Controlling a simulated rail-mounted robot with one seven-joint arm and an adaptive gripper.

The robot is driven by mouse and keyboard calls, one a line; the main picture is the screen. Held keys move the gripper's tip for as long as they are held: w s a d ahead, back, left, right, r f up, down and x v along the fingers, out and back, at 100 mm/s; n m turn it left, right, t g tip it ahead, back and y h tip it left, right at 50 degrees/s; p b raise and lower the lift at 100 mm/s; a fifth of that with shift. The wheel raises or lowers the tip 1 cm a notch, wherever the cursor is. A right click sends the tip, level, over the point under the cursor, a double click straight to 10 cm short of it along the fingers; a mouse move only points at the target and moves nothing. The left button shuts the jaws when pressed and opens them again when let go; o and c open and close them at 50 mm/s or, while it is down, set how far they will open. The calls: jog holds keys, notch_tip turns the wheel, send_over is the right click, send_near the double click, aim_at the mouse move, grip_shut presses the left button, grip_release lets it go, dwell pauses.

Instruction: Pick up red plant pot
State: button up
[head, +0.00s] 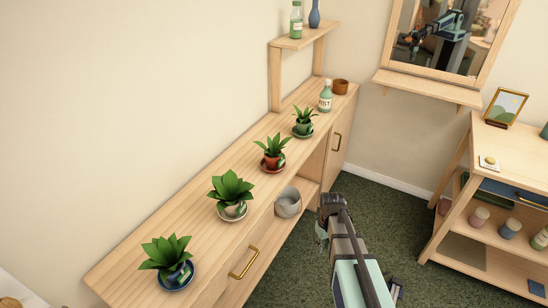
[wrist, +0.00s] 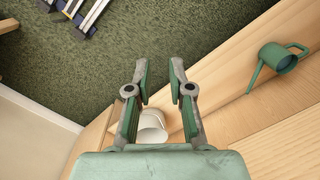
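The red plant pot (head: 273,161) holds a green leafy plant and stands on a saucer on the long wooden sideboard (head: 172,220) in the head view. It stands between a pale potted plant (head: 232,209) and a green potted plant (head: 303,129). My gripper (head: 321,236) is to the right of the sideboard, apart from the red pot, over the floor side. In the wrist view my gripper (wrist: 158,68) has its two fingers spread with nothing held between them. The red pot does not show in the wrist view.
A blue potted plant (head: 176,276) stands at the sideboard's near end; a bottle (head: 325,97) and brown pot (head: 341,87) stand at its far end. A grey bucket (head: 288,202) sits in the open shelf. The wrist view shows a green watering can (wrist: 278,57) on wood.

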jog(key=w+a+r+n, duration=0.2)
jog(key=w+a+r, duration=0.1)
jog(key=w+r, duration=0.35)
jog(key=w+a+r+n, duration=0.3)
jog(key=w+r, duration=0.2)
jog(key=w, duration=0.2)
jog(key=w+a+r+n, duration=0.3)
jog(key=w+a+r, duration=0.2)
jog(key=r, duration=0.4)
jog(key=w+a+r+n+t+p, duration=0.1)
jog(key=w+a+r+n, duration=0.3)
jog(key=r, duration=0.5)
jog(key=w+a+r+n, duration=0.2)
jog(key=w+a+r, duration=0.4)
jog(key=w+r, duration=0.15)
jog(key=shift+n, duration=0.3)
jog(key=f+p, duration=0.1)
jog(key=f, duration=0.2)
jog(key=f+p, duration=0.1)
jog(key=f, duration=0.3)
jog(key=s+f+p, duration=0.1)
jog(key=f, duration=0.3)
jog(key=shift+a, duration=0.15)
jog(key=shift+s+f+p, duration=0.2)
jog(key=shift+f+p, duration=1.35)
jog(key=shift+f, duration=1.1)
grip_shut()
